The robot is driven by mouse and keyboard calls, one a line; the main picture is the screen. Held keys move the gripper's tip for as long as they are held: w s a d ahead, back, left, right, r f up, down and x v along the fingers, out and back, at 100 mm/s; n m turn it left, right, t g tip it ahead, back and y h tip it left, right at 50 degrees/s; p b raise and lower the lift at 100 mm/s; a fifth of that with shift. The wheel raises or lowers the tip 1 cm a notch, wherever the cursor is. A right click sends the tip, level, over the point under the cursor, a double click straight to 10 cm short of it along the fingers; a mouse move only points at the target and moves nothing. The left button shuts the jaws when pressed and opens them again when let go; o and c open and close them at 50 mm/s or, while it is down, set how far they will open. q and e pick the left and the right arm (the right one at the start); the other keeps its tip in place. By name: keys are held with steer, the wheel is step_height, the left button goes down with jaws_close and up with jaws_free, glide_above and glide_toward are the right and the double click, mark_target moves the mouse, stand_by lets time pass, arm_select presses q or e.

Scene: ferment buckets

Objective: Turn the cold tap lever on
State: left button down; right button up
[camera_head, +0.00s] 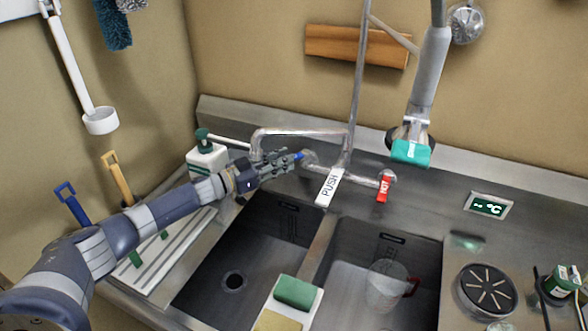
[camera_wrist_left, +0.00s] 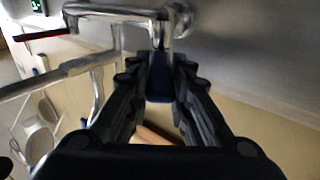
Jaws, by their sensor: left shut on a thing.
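The cold tap lever, blue (camera_head: 299,156), shows as a small tip at the left end of the sink tap (camera_head: 338,172). My left gripper (camera_head: 290,162) reaches in from the left and is shut on this lever. In the left wrist view, the dark fingers (camera_wrist_left: 160,66) stand on both sides of the dark blue lever (camera_wrist_left: 160,88), just below the chrome tap end (camera_wrist_left: 160,18). The fingers hide most of the lever. The red hot lever (camera_head: 383,188) hangs at the tap's right end. My right gripper is not in view.
A white PUSH lever (camera_head: 329,187) sits at the tap's middle, and a spray head with teal (camera_head: 410,152) hangs to the right. A white soap bottle (camera_head: 206,158) stands behind my left arm. Two sink basins lie in front; a clear jug (camera_head: 385,285) is in the right one.

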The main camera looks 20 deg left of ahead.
arm_select(q)
steer(key=shift+w+a+m+g+h+b, duration=0.1)
steer(key=shift+a+m+g+h+b, duration=0.1)
steer(key=shift+m+g+h+b, duration=0.25)
steer(key=c, duration=1.4)
jaws_free()
steer(key=shift+c, duration=0.2)
steer(key=v, duration=1.2)
steer(key=shift+f, duration=0.1)
